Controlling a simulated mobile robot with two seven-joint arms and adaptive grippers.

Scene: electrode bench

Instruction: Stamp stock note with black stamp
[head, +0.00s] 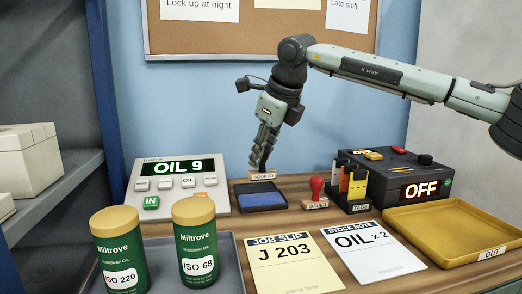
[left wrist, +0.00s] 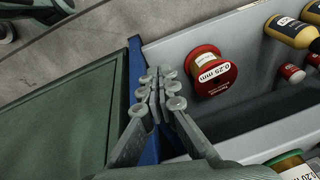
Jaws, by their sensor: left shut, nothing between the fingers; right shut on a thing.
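The stock note (head: 373,254), a white sheet reading "OIL x 2", lies flat on the bench at the right front. My right gripper (head: 264,152) is shut on the black stamp (head: 262,176), whose wooden block reads "BOOKED"; the fingers hide most of its handle. The stamp is upright at the back edge of the ink pad (head: 262,199), which has a blue pad in a dark case. I cannot tell whether the stamp touches it. My left gripper (left wrist: 160,85) is shut and empty in the left wrist view, over a shelf edge.
A red stamp (head: 316,194) stands right of the pad. The job slip (head: 291,266) lies left of the stock note. The yellow out tray (head: 450,227) is at the right. Two oil cans (head: 196,240) stand front left. A red spool (left wrist: 210,72) lies near my left gripper.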

